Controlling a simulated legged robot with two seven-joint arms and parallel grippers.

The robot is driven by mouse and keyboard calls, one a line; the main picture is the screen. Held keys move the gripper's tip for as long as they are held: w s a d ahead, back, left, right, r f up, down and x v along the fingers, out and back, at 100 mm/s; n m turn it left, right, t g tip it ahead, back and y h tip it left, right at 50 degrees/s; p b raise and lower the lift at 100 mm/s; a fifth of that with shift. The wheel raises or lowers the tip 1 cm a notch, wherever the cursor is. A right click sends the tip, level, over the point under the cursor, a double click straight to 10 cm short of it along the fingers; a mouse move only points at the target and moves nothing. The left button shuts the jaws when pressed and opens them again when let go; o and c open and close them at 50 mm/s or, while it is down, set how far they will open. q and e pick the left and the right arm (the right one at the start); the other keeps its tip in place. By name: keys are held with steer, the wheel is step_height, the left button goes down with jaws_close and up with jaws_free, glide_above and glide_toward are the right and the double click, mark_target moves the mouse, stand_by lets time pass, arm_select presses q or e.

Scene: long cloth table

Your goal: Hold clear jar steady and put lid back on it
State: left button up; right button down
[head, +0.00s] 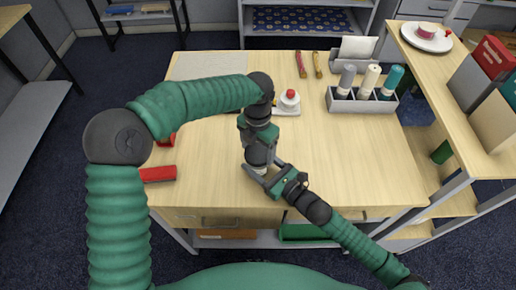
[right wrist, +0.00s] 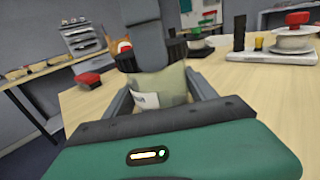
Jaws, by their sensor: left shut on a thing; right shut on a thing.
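The jar (head: 260,156) stands near the table's front edge, pale and mostly hidden between my grippers. In the right wrist view the jar (right wrist: 160,95) looks cloudy, with a pale label, and sits between the fingers. My right gripper (head: 264,172) is shut around it from the front right. My left gripper (head: 259,138) points down right above the jar and is shut; in the right wrist view its dark end (right wrist: 150,55) meets the jar's top.
A red block (head: 158,174) lies left of the jar. A white pot with a red knob (head: 290,99) stands on a board behind. The table right of the jar is clear.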

arm_select(q)
steer(key=shift+w+r, duration=0.1)
steer(key=shift+w, duration=0.15)
steer(key=o, duration=1.5)
steer(key=shift+s, duration=0.1)
steer(key=shift+c, duration=0.2)
steer(key=shift+r, duration=2.2)
steer(key=shift+c, duration=0.4)
